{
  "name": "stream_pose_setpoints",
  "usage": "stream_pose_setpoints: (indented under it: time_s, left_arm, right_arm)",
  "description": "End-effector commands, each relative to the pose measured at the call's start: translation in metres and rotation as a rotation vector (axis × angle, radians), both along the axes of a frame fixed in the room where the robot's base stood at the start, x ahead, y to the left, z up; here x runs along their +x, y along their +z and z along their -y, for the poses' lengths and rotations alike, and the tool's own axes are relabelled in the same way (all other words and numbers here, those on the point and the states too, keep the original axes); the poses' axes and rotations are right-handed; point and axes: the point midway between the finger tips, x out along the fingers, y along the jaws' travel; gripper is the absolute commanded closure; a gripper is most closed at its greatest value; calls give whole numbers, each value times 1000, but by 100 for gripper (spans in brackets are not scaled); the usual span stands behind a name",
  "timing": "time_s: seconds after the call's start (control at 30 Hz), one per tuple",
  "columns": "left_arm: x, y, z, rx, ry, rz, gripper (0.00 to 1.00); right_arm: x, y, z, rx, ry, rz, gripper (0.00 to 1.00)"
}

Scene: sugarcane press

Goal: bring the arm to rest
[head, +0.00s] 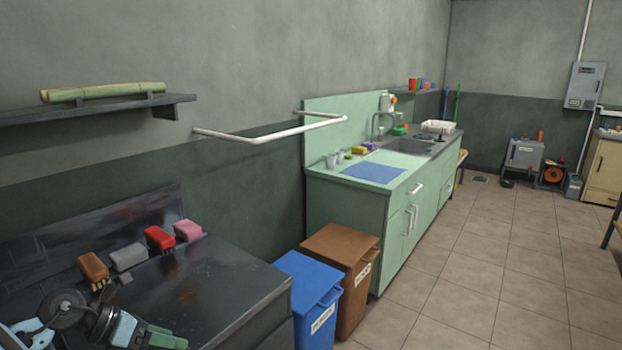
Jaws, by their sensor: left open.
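My left gripper (158,338) is at the bottom left of the head view, low over the front of the dark metal worktop (215,290). Its green finger parts show, and the picture's lower edge cuts off some of my arm. It is open, and I see nothing held in it. My right gripper is not in view.
Brushes stand along the worktop's back: brown (93,268), grey (128,257), red (159,238) and pink (188,230). A blue bin (308,290) and a brown bin (340,250) stand to the right. Sugarcane (103,92) lies on a wall shelf (95,109).

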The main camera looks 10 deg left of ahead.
Motion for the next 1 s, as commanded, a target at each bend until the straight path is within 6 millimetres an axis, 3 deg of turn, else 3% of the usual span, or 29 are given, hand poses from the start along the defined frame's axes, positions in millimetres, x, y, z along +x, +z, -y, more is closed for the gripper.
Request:
stream_pose_setpoints:
  time_s: [0.03, 0.2, 0.4, 0.67, 0.87, 1.0]
  left_arm:
    - [-9, -7, 26, -107, 14, -21, 22]
    - [-37, -23, 94, -495, 148, -116, 22]
    - [-73, -38, 135, -918, 417, -296, 22]
    - [-134, -76, 146, -1377, 917, -604, 22]
    - [-208, -122, 144, -1629, 1390, -876, 22]
    - [-272, -152, 149, -1741, 1727, -1063, 22]
  right_arm:
    - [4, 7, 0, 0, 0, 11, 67]
    - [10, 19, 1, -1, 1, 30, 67]
    - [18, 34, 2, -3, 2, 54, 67]
    - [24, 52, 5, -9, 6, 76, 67]
    - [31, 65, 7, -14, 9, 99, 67]
    - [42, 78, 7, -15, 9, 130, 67]
